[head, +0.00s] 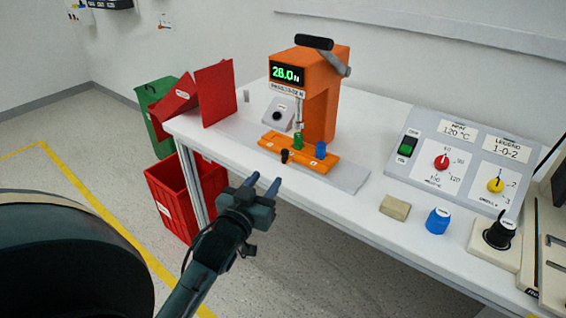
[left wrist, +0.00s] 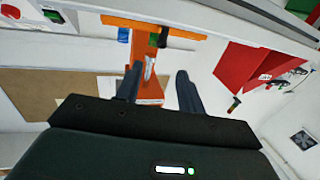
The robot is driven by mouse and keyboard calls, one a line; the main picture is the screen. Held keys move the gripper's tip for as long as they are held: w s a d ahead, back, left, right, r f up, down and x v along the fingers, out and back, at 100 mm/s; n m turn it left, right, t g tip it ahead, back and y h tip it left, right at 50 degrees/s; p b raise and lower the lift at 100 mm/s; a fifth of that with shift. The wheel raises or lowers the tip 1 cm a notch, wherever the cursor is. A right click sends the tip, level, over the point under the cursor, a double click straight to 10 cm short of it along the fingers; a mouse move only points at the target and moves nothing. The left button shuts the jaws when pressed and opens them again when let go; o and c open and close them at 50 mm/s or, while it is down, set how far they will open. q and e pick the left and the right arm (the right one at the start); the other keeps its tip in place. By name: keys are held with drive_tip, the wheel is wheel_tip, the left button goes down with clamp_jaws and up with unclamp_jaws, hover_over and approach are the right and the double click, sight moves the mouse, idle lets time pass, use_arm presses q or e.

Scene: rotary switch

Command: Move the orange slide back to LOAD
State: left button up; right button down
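The orange slide (head: 320,164) lies flat at the foot of the orange press (head: 322,100) on the white table. It carries a black knob (head: 284,156) at its front left, a green piece (head: 298,142) under the press tip, and a blue piece (head: 320,149). In the left wrist view the slide (left wrist: 185,33) is an orange bar near the top, with the black knob (left wrist: 163,37) on it. My left gripper (head: 263,183) is in front of the table edge, short of the slide, with its two fingers apart and nothing between them. My right gripper is not in view.
A red panel (head: 216,93) stands left of the press, and red (head: 168,197) and green bins stand by the table's left end.

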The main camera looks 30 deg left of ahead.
sight(284, 154)
use_arm(q)
drive_tip(key=w, duration=0.4)
drive_tip(key=w+a, duration=0.1)
drive_tip(key=w, duration=0.3)
drive_tip(key=w+a, duration=0.1)
drive_tip(key=w, duration=0.4)
drive_tip(key=shift+a+b, duration=0.25)
drive_tip(key=shift+b, duration=0.15)
drive_tip(key=shift+c, duration=0.6)
clamp_jaws()
